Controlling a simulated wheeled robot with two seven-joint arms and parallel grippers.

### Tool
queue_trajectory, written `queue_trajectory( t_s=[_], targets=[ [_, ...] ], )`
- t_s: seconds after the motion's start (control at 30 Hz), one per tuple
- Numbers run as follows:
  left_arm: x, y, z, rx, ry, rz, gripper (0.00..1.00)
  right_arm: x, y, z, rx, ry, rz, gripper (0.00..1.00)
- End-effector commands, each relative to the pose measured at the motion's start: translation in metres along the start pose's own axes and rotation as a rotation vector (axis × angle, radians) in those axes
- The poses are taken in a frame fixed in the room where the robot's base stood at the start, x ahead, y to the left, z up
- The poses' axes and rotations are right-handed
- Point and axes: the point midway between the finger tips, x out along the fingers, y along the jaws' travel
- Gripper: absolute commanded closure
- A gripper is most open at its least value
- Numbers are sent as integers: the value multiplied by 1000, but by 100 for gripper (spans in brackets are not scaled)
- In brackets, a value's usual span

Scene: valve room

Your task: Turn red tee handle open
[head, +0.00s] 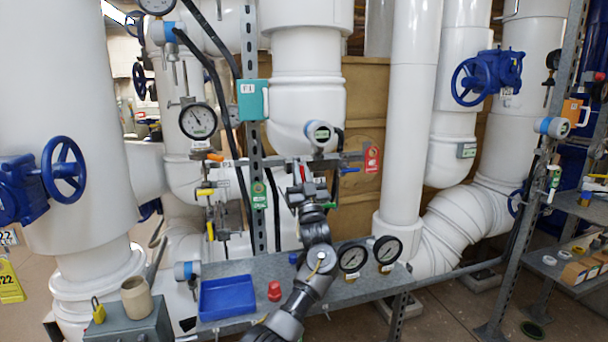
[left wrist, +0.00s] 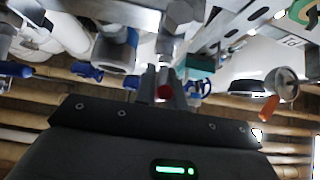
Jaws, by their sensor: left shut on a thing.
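The red tee handle shows as a small red end (left wrist: 165,92) in the left wrist view, between the two fingers of my left gripper (left wrist: 164,84). In the head view my left gripper (head: 304,178) reaches up from the bottom middle to the small valve piping, and a sliver of red shows at its tip. The gripper is shut on the handle. Most of the handle is hidden by the fingers, so its angle is hard to tell. My right gripper is in neither view.
Yellow handles (head: 206,192), a green lever (head: 329,205) and a red tag (head: 372,159) are close by. Below stands a grey shelf (head: 225,269) with a blue tray (head: 228,298), a red cap (head: 275,291) and two gauges (head: 352,258). Large white pipes (head: 402,120) stand behind.

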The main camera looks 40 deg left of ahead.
Motion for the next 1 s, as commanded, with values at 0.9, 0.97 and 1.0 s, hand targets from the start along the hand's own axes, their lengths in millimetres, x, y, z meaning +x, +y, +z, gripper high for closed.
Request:
queue_trajectory(
  t_s=[0.9, 0.97, 1.0],
  targets=[
    [-13, 9, -2, -7, -5, 10, 67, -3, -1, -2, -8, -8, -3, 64],
    [-23, 9, -2, -6, -6, 11, 67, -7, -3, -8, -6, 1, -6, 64],
    [-30, 9, -2, -8, -6, 11, 67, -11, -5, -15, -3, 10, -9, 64]
  ],
)
